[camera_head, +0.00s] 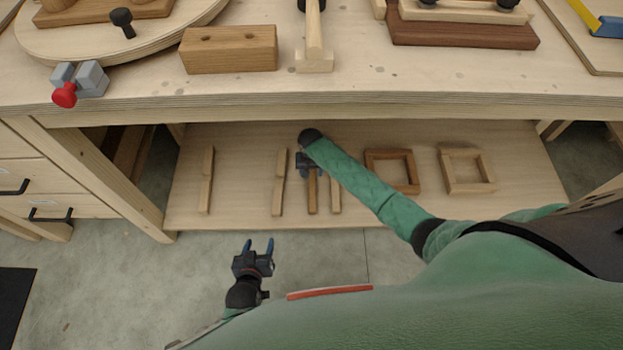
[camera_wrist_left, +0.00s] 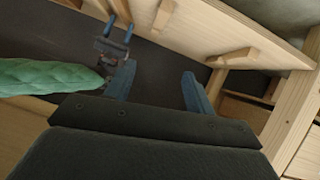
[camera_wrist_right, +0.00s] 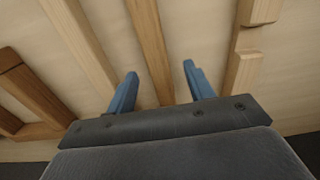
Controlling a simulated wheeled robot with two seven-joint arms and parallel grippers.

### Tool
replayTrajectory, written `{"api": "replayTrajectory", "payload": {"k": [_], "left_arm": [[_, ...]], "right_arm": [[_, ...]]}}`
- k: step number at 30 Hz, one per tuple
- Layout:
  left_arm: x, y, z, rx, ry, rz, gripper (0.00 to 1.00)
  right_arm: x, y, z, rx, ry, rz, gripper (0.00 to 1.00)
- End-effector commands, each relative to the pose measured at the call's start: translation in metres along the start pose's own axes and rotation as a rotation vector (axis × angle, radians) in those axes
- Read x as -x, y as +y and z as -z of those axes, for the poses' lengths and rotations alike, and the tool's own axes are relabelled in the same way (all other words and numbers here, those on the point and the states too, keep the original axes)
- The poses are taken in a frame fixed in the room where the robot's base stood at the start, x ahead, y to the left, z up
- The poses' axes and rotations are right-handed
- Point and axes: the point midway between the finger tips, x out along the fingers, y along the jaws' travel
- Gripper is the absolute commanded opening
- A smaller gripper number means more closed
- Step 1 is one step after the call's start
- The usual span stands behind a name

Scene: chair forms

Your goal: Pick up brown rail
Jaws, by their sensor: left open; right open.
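The brown rail (camera_head: 312,193) lies on the lower shelf (camera_head: 235,150), between two lighter rails. My right gripper (camera_head: 306,165) is over its far part, partly hiding it. In the right wrist view the brown rail (camera_wrist_right: 149,45) runs between the two open fingers of my right gripper (camera_wrist_right: 157,88); I cannot tell how high the fingers are above the shelf. My left gripper (camera_head: 257,245) is open and empty, out in front of the shelf above the floor. Its open fingers also show in the left wrist view (camera_wrist_left: 157,85), with my right gripper (camera_wrist_left: 114,40) beyond them.
Light rails lie close by on the left (camera_head: 279,182) and right (camera_head: 336,195), with another light rail (camera_head: 206,180) farther left. A brown frame (camera_head: 370,172) and a light frame (camera_head: 447,175) lie to the right. The workbench top (camera_head: 350,85) overhangs the shelf's back.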

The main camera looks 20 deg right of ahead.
Motion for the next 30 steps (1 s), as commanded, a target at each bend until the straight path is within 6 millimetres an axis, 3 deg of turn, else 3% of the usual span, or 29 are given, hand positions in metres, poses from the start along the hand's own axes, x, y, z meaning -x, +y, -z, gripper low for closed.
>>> {"api": "replayTrajectory", "payload": {"k": [16, 21, 29, 30], "left_arm": [[0.003, 0.007, 0.091, -0.031, 0.268, -0.011, 0.54], [0.005, 0.008, 0.103, -0.036, 0.305, -0.012, 0.54], [0.005, 0.008, 0.104, -0.036, 0.309, -0.013, 0.54], [0.005, 0.008, 0.104, -0.036, 0.309, -0.013, 0.54]], "right_arm": [[-0.031, 0.002, -0.001, 0.001, -0.001, -0.001, 0.53], [-0.035, 0.002, -0.001, 0.001, 0.000, 0.000, 0.53], [-0.035, 0.002, -0.001, 0.001, 0.000, 0.000, 0.53], [-0.035, 0.002, -0.001, 0.001, 0.000, 0.000, 0.45]]}}
